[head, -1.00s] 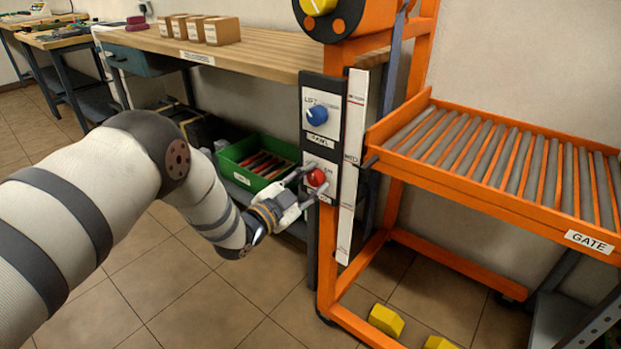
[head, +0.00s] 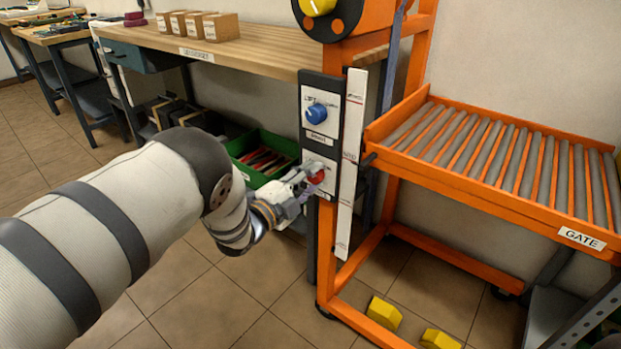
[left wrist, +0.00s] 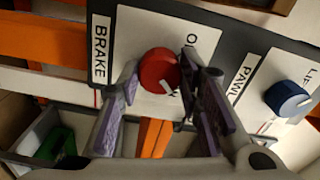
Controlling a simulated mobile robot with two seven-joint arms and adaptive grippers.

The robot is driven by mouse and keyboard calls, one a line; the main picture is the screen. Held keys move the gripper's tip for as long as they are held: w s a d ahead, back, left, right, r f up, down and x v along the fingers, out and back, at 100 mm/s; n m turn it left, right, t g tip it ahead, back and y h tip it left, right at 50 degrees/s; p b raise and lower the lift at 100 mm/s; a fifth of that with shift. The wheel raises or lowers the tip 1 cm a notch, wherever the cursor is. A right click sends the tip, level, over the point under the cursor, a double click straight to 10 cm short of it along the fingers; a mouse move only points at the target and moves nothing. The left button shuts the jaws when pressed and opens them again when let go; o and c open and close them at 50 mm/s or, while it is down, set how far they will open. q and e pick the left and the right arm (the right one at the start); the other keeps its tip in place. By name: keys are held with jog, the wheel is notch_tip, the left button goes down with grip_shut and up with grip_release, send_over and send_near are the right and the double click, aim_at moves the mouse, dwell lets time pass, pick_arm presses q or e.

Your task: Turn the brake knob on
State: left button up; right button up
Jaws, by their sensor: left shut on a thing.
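The red brake knob (head: 316,175) sits on the lower white plate of the panel on the orange frame. In the left wrist view the red knob (left wrist: 159,70) is beside the label BRAKE (left wrist: 100,48), and its white pointer mark faces down and right. My left gripper (head: 305,181) is at the knob with its fingers on either side, shut on it. In the left wrist view the gripper (left wrist: 160,85) shows its purple-padded fingers around the knob, partly covering the plate's lettering. My right gripper is not in view.
A blue knob (head: 316,113) sits on the plate above, and also shows in the left wrist view (left wrist: 287,98). A green bin (head: 246,147) with tools stands behind the gripper. An orange roller table (head: 490,170) is at right. Yellow blocks (head: 384,313) lie on the floor.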

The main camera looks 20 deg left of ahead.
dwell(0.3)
pick_arm(q)
jog(key=o, duration=1.1)
jog(key=shift+o, duration=0.2)
jog(key=v, duration=1.2)
